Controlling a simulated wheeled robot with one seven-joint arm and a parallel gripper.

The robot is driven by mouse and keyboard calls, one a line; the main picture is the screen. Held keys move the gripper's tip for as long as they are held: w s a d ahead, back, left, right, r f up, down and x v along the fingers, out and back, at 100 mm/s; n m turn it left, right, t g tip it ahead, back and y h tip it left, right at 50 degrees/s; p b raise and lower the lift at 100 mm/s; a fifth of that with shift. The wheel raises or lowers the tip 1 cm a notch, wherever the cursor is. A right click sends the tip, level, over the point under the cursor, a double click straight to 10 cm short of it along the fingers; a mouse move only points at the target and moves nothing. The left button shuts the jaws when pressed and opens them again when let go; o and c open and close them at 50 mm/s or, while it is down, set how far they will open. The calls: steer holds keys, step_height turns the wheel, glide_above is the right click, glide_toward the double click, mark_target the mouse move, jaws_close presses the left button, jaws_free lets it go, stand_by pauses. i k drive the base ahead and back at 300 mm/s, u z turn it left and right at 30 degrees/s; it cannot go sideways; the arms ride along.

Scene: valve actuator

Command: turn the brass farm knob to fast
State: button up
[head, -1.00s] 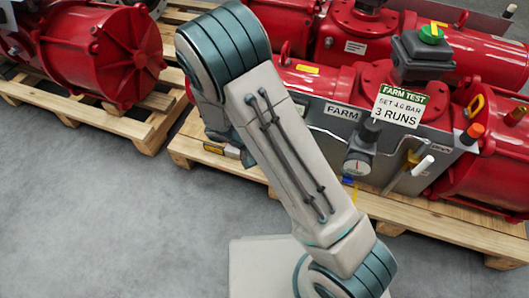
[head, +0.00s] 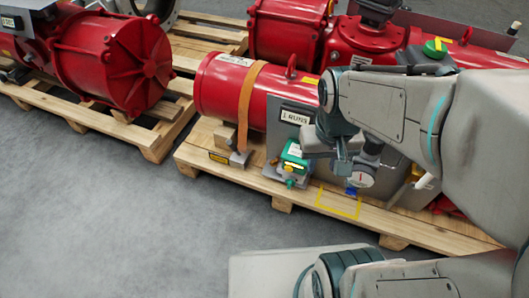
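I cannot make out the brass farm knob or a fast mark; my arm and gripper cover much of the grey panel (head: 277,120). The FARM label seen on the panel earlier is hidden now. My gripper (head: 342,164) hangs in front of the panel, just left of a round white-faced gauge (head: 361,179). Its fingers are small and dark here, so I cannot tell whether they are open or touch anything.
The red actuator (head: 222,90) with an orange strap (head: 247,100) rests on a wooden pallet (head: 235,183). Another red actuator (head: 125,65) stands left. Grey floor (head: 130,220) in front is clear.

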mark_target(273, 163)
steer(key=u, duration=0.7)
steer(key=k, duration=1)
steer(key=u, duration=0.5)
steer(key=i, duration=1.5)
steer(key=z, duration=0.9)
